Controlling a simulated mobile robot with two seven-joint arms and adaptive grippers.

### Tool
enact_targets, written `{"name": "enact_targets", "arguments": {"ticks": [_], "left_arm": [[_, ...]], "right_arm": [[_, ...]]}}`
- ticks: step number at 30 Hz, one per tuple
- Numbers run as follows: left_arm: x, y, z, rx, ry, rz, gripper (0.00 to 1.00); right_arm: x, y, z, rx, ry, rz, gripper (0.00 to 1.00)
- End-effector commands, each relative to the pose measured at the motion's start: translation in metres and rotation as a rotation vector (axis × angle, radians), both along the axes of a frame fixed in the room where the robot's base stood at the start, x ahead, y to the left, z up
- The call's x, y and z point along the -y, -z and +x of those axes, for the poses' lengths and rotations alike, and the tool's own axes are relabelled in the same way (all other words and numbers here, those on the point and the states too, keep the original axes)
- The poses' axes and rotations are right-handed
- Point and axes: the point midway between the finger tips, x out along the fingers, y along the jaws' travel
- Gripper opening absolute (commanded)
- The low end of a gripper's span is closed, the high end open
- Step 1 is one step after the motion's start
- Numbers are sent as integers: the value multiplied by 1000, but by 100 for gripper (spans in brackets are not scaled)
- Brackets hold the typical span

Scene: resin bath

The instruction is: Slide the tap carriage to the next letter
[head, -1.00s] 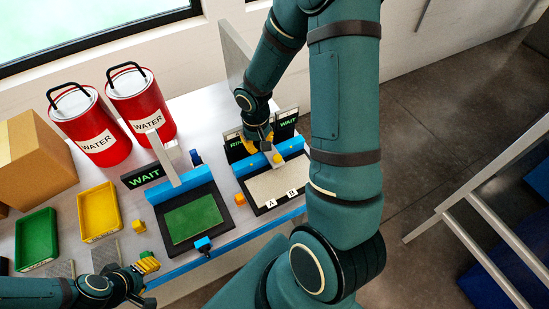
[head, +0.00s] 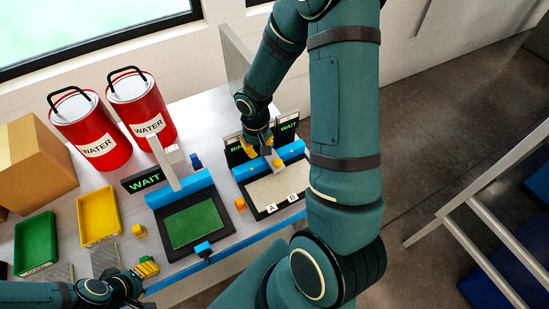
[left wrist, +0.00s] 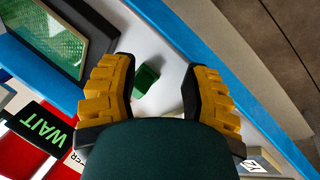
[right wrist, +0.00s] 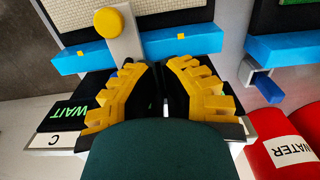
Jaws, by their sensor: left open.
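The tap carriage (head: 275,161) is a grey arm on the blue rail (head: 291,151) of the right-hand frame. In the right wrist view the carriage (right wrist: 125,45) has a round yellow knob (right wrist: 115,21) and crosses the blue rail (right wrist: 195,42). My right gripper (head: 265,147) is at the rail; its fingertips (right wrist: 160,66) are close together beside the carriage, with nothing visible between them. Contact is unclear.
A second blue-railed frame with a green panel (head: 194,223) stands left of the right-hand frame. Yellow tray (head: 99,239), green tray (head: 36,267) and red water cans (head: 137,120) fill the left side. Wait signs (head: 146,181) stand behind.

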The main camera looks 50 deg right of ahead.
Motion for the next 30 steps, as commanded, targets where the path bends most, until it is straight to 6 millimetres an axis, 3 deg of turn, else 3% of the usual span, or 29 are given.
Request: {"name": "enact_targets", "arguments": {"ticks": [30], "left_arm": [[0, 16, 0, 0, 0, 0, 47]], "right_arm": [[0, 15, 0, 0, 0, 0, 0]]}}
